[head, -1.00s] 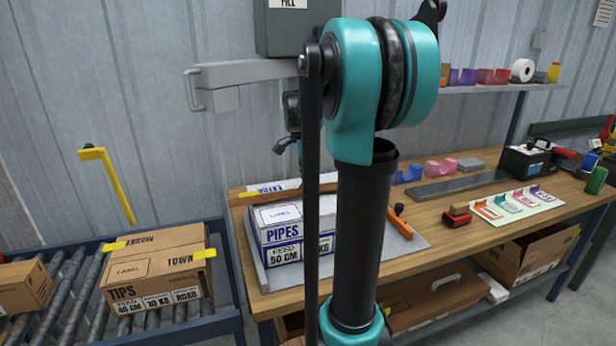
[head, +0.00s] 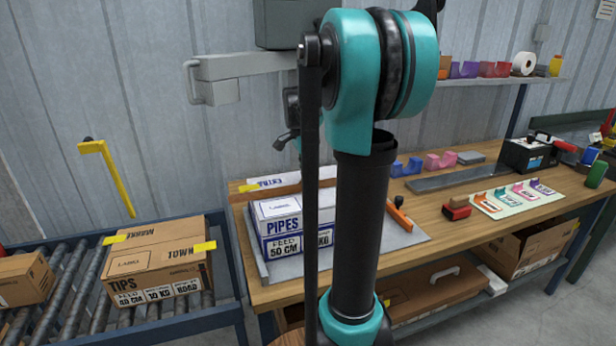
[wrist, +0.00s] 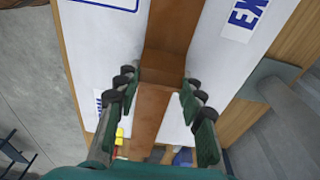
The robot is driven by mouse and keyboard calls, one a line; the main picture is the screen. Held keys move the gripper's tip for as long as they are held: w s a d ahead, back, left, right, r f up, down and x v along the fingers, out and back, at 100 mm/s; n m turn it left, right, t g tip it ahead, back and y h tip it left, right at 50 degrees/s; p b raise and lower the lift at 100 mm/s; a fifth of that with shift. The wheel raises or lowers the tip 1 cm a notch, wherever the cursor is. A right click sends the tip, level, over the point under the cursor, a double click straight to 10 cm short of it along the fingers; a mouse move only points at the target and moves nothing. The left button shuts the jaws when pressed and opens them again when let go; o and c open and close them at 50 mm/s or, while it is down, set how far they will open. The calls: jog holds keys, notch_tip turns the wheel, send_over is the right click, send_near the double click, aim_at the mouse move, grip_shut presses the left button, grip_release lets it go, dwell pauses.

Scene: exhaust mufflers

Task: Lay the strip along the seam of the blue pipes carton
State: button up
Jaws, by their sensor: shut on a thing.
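The white carton with blue PIPES print (head: 292,222) stands on a grey plate on the bench. Its white top shows on both sides of a brown band in the wrist view, with part of a blue-lettered label (wrist: 245,15) at right. The brown strip (wrist: 165,45) runs lengthwise between the two white areas and between my fingers. My gripper (wrist: 160,82) is shut on the strip, over the carton. I cannot tell how closely the strip touches the top. In the head view my arm hides the gripper and the carton's right part.
A brown TIPS carton (head: 155,265) with yellow tabs sits on the roller conveyor at left. An orange-handled tool (head: 398,217) lies right of the pipes carton. A red stapler-like item (head: 456,208) and a mat with coloured pieces (head: 518,198) are further right.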

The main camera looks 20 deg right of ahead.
aim_at(304, 187)
jog(key=shift+f, duration=0.2)
jog(key=o, duration=0.8)
jog(key=r, duration=0.4)
jog(key=a+r, duration=0.1)
jog(key=r, duration=0.7)
jog(key=shift+a, duration=0.2)
